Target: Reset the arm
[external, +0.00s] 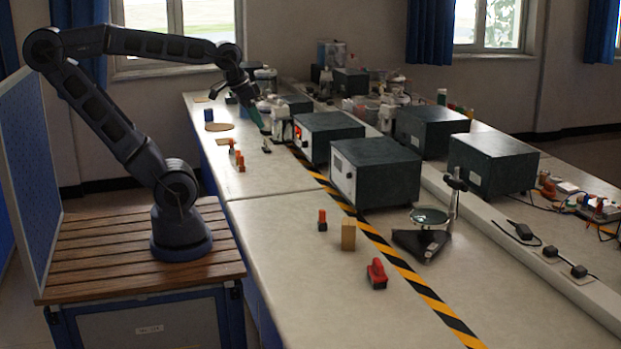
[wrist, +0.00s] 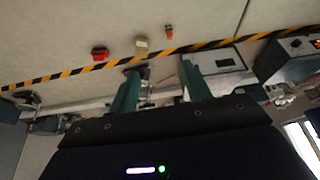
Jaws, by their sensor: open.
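My arm (external: 110,120) reaches up from its wooden base and stretches right over the far end of the long bench. My gripper (external: 259,118) points down above the bench top, near the striped tape. In the wrist view my gripper (wrist: 160,78) shows two green fingers spread apart with nothing between them. It is open and empty. In the external view the fingertips are small and partly mixed with the items behind them.
Dark instrument boxes (external: 374,172) stand along the bench middle, close to the gripper's right. A red object (external: 376,273), a wooden block (external: 348,233) and an orange-black item (external: 322,220) stand nearer. A blue block (external: 208,115) is at the far left. The front left bench top (external: 275,245) is clear.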

